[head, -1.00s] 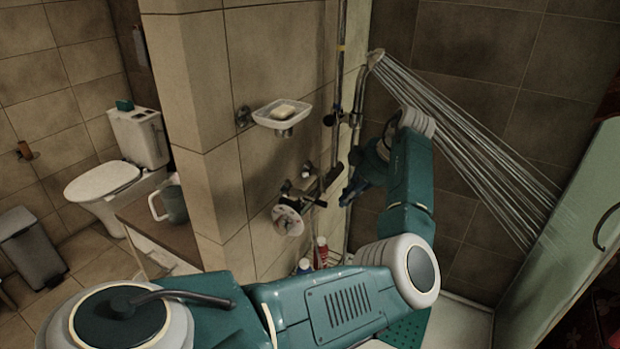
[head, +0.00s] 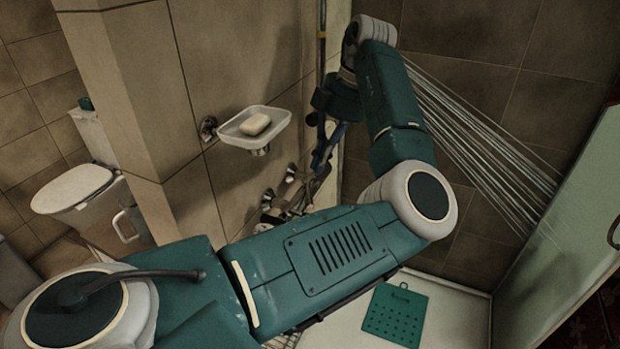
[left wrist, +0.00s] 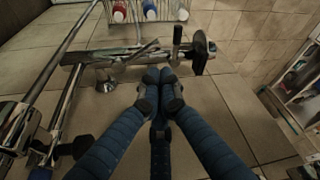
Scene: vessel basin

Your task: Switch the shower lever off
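The shower mixer (left wrist: 125,56) is a chrome bar on the tiled wall; in the head view its body (head: 285,213) is partly hidden by my left arm. A dark upright lever (left wrist: 177,42) stands out near its right end, beside a round end piece (left wrist: 200,50). My left gripper (left wrist: 160,78) has its blue fingers drawn together, with the tips close below the bar and lever; contact cannot be told. Nothing shows between the fingers. In the head view the gripper (head: 322,152) points down toward the mixer. Water jets (head: 480,135) are running. My right gripper is out of view.
A soap dish (head: 238,139) with soap (head: 256,124) juts from the wall left of the gripper. A rack with bottles (left wrist: 150,10) is near the mixer. A green perforated board (head: 395,315) lies on the shower floor; a pale panel (head: 570,220) stands at right. A toilet (head: 75,188) is far left.

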